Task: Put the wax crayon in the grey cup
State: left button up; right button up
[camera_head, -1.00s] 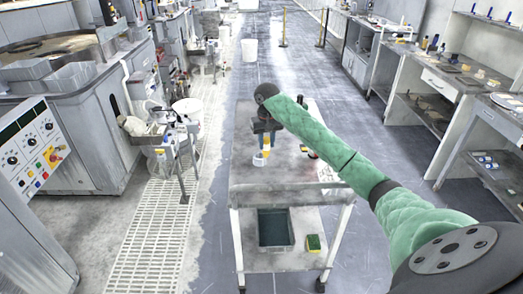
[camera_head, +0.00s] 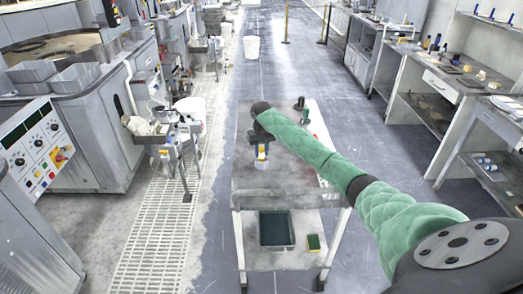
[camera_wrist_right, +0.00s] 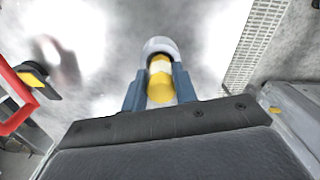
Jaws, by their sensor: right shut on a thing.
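My right gripper (camera_head: 262,152) is over the left part of the cart's top, pointing down. In the right wrist view its two blue fingers (camera_wrist_right: 160,90) are shut on the yellow wax crayon (camera_wrist_right: 160,88), which has a pale band. The grey cup (camera_wrist_right: 160,45) shows at the crayon's far end, in line with it. I cannot tell how deep the crayon's end is in the cup, or if it is only above it. In the head view the crayon and cup are small and partly hidden below the gripper. My left gripper is out of view.
The cart top (camera_head: 265,182) is mostly clear. Small dark items (camera_head: 300,104) stand at its far right. A dark tray (camera_head: 277,244) and a green-yellow sponge (camera_head: 314,243) are on the lower shelf. A red-handled object (camera_wrist_right: 18,100) is at the left of the wrist view.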

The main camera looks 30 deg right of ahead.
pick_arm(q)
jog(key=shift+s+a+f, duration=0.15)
pick_arm(e)
jog(key=shift+f, duration=0.3)
jog(key=o, duration=1)
jog(key=shift+c, duration=0.2)
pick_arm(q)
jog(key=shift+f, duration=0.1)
pick_arm(e)
jog(key=shift+r, duration=0.25)
notch_tip(320, 180, up, 10)
jog(key=b, duration=0.4)
jog(key=shift+r+b, duration=0.2)
jog(key=shift+b, duration=0.1)
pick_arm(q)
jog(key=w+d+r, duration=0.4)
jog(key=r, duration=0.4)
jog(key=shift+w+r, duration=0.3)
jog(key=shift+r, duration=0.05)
pick_arm(e)
jog(key=shift+r, duration=0.6)
